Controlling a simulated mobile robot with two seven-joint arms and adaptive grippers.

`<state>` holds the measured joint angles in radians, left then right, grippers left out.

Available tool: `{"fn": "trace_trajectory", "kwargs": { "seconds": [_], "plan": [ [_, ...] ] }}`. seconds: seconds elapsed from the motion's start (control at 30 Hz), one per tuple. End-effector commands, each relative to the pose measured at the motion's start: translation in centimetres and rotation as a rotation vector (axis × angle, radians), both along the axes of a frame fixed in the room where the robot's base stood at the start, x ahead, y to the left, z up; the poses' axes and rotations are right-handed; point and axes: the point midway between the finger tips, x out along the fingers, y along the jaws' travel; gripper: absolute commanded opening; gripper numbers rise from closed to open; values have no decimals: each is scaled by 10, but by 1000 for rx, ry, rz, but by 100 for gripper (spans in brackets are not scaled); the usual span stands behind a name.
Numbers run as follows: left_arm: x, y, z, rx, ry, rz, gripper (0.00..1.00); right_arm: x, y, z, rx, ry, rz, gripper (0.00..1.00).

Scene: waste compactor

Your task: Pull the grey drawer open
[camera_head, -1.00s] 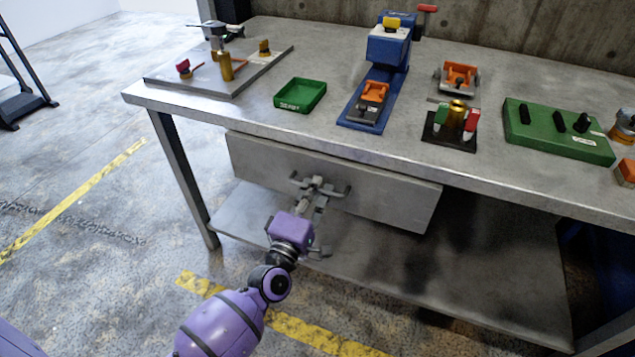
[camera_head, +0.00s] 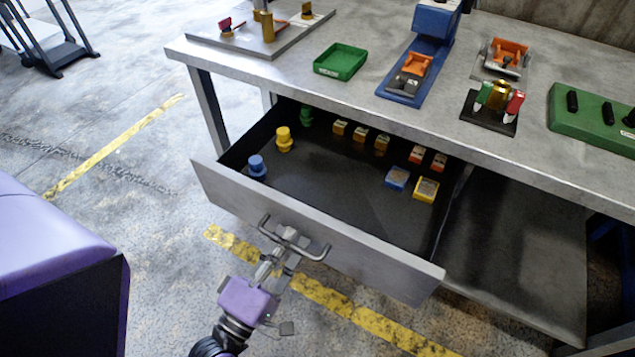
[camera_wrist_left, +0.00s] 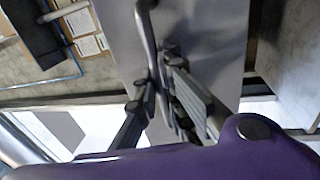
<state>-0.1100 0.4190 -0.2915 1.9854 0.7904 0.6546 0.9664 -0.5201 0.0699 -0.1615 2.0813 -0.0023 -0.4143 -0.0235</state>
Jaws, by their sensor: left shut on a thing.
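The grey drawer (camera_head: 345,245) under the workbench stands well out from the bench, and its inside shows in the head view. Its bar handle (camera_head: 318,252) is on the front panel. My left gripper (camera_head: 285,243) is shut on the handle from the front. In the left wrist view the gripper fingers (camera_wrist_left: 162,100) lie on both sides of the handle bar (camera_wrist_left: 150,45), with the grey drawer front (camera_wrist_left: 210,50) behind. My right gripper is in neither view.
The drawer holds a blue peg (camera_head: 257,167), a yellow peg (camera_head: 284,139), a green peg and several small blocks (camera_head: 397,179). A green tray (camera_head: 341,62) and a blue fixture (camera_head: 425,60) stand on the bench top (camera_head: 290,78). Floor in front is clear.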

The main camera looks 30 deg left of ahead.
Motion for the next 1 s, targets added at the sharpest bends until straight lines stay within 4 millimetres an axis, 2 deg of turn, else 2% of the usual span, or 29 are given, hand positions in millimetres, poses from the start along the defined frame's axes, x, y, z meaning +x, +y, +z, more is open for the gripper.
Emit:
{"fn": "trace_trajectory", "kwargs": {
  "seconds": [0.03,0.2,0.4,0.9,0.93,1.0],
  "plan": [
    [-13,1,-1,1,4,-1,0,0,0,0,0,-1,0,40],
    [-42,2,0,1,2,-1,0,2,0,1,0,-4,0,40],
    [-61,2,0,1,0,0,0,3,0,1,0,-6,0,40],
    [-67,3,0,0,-1,1,0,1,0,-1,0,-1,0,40],
    [-67,3,0,0,-1,1,9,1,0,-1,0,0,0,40],
    [-67,3,0,0,-1,1,17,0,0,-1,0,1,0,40]
  ]
}}
